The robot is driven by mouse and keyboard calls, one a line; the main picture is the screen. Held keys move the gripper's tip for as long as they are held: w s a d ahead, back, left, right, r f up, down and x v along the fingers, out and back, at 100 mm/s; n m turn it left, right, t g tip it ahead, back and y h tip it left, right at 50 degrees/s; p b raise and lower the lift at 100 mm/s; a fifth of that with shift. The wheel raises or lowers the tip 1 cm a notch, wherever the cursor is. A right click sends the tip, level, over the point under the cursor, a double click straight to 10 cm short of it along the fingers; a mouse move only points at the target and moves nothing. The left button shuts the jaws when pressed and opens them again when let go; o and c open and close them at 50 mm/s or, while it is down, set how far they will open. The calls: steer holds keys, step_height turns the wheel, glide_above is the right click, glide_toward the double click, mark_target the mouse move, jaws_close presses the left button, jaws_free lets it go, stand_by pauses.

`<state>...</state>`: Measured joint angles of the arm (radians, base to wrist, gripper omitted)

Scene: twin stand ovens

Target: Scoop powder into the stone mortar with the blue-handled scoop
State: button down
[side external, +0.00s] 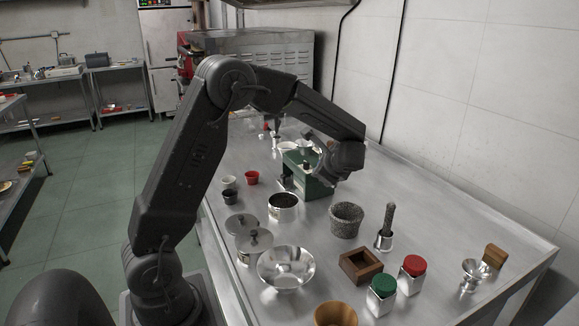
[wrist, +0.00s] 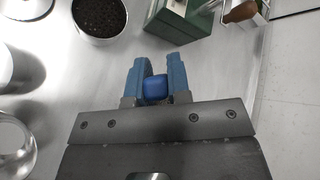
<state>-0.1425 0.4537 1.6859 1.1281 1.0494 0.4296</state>
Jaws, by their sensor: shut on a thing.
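My gripper (wrist: 154,76) is shut on a blue block-like piece (wrist: 155,89), which looks like the end of the scoop's blue handle. The scoop's bowl is hidden, and I cannot tell whether it holds powder. In the side view my wrist is over the back middle of the table by a green box; the fingers are hard to make out there. The grey speckled stone mortar (side external: 346,220) stands upright, nearer the camera than my wrist. A steel pot of dark granules (side external: 283,207), perhaps the powder, stands left of the mortar; it also shows in the wrist view (wrist: 100,18).
The green box (side external: 318,187) stands close to my wrist. A pestle in a steel cup (side external: 385,238) stands right of the mortar. The right-hand wall edge is clear.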

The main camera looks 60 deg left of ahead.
steer(key=w+d+n+g, duration=0.1)
steer(key=d, duration=0.7)
steer(key=shift+w+d+f+n, duration=0.3)
steer(key=shift+w+d+f, duration=0.05)
steer(key=shift+d, duration=0.05)
steer(key=shift+f, duration=0.1)
steer(key=shift+f, duration=1.1)
steer(key=shift+f, duration=0.3)
steer(key=s+a+f+n+t+h, duration=0.2)
steer(key=s+a+t+h, duration=0.1)
steer(key=h, duration=0.7)
steer(key=shift+a+f+n+t, duration=0.2)
steer(key=shift+a+n+t, duration=0.2)
steer(key=shift+a+t, duration=0.65)
steer(key=shift+s+a+h, duration=0.1)
steer(key=shift+a+h, duration=0.05)
steer(key=shift+h, duration=0.15)
